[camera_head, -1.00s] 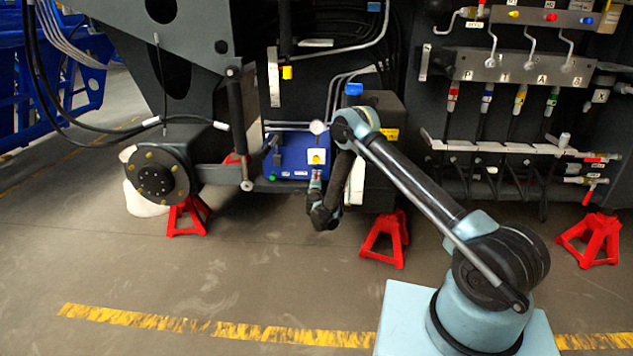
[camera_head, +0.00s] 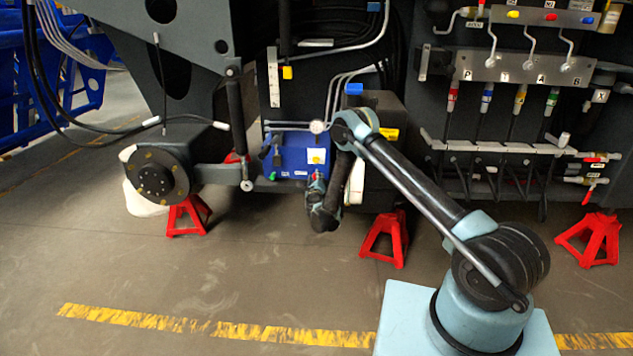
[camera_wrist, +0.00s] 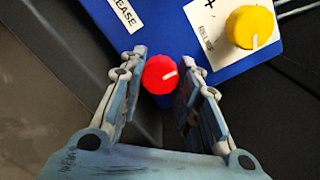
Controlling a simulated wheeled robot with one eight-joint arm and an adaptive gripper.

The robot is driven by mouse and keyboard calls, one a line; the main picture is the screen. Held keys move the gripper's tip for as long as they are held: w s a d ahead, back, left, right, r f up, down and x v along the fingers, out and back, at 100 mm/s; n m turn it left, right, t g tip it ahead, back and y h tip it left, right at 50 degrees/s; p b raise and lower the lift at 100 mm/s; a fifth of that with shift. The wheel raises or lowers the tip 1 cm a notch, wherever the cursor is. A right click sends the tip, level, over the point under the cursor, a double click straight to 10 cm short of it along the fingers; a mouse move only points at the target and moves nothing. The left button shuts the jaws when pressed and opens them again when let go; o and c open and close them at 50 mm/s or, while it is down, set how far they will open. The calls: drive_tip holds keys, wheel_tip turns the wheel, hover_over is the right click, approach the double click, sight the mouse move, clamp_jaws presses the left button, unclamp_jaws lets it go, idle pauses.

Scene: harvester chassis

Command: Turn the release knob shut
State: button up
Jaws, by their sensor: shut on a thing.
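In the head view my gripper (camera_head: 316,182) is at the lower front of the blue box (camera_head: 288,158); the red knob is too small or hidden to make out there.
A yellow knob (camera_wrist: 250,27) marked "RELIE…" is close to the right of my fingers. Red stands (camera_head: 386,240) are on the floor under the chassis. The floor in front is clear.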

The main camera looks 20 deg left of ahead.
drive_tip(key=shift+d, duration=0.1)
idle(0.3)
drive_tip(key=o, duration=1.1)
